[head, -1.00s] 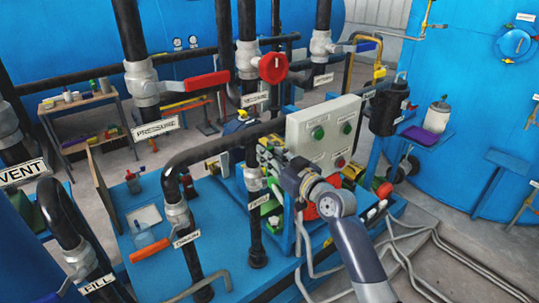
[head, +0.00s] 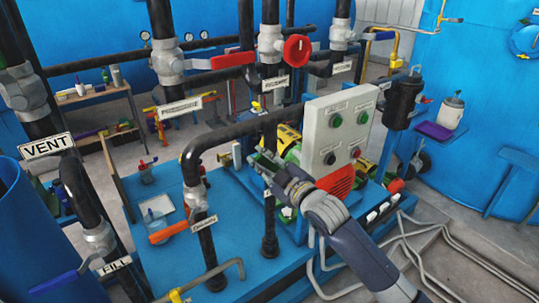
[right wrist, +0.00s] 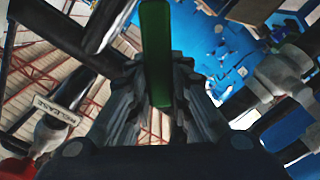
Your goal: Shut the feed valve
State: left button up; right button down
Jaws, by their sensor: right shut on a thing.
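The green lever (right wrist: 156,55) stands between the fingers of my right gripper (right wrist: 150,95) in the right wrist view, and the gripper is shut on it. I take this lever for the handle of the feed valve. In the head view my right gripper (head: 266,168) is at the vertical black pipe (head: 269,215) in front of the control box. The valve body and most of the lever are hidden there by the gripper and wrist. No feed label can be read now. My left gripper is not in view.
A grey control box (head: 338,135) stands close behind my right wrist. Left of the gripper are a valve with an orange lever (head: 168,233) and a red pressure lever (head: 219,61). A red handwheel (head: 297,50) sits above. Conduits (head: 400,240) run along the floor at right.

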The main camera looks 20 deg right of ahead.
jog(key=s+a+f+n+b, duration=0.1)
jog(key=a+f+n+b, duration=0.3)
jog(key=f+n, duration=0.5)
jog(key=shift+s+f+n, duration=0.2)
jog(key=shift+f+n, duration=0.1)
jog(key=shift+n, duration=0.1)
jog(key=shift+f, duration=0.1)
jog(key=c, duration=1.4)
grip_release()
jog(key=shift+c, duration=0.2)
jog(key=shift+s, duration=0.1)
jog(key=v, duration=1.1)
jog(key=shift+s+d, duration=0.15)
jog(key=shift+s, duration=0.25)
